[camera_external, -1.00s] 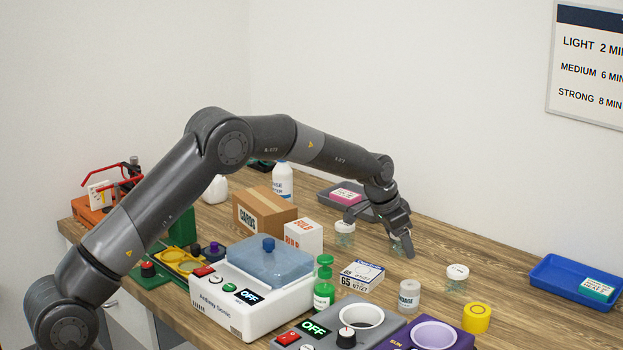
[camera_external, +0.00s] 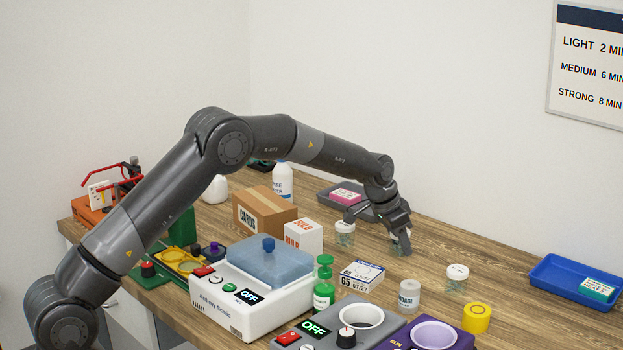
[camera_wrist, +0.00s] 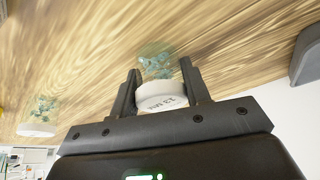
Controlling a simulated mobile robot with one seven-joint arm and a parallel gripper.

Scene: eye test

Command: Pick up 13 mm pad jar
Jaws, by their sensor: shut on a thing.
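The 13 mm pad jar (camera_wrist: 161,96) is a small clear jar with bluish-green bits inside and a white lid marked "13 MM". In the wrist view it sits between the two fingers of my gripper (camera_wrist: 160,88), which are shut on it near the lid. In the external view my gripper (camera_external: 400,240) reaches down at the back middle of the wooden table, with the jar (camera_external: 402,247) partly hidden by the fingers. I cannot tell any gap between jar and table. Similar white-lidded jars stand left (camera_external: 345,233) and right (camera_external: 457,278) of it.
A grey tray (camera_external: 366,213) with a pink pack lies behind the left jar. A small white box (camera_external: 361,277) and a grey-white jar (camera_external: 409,295) are in front. A blue tray (camera_external: 560,268) is at the right. Bare wood lies between my gripper and that tray.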

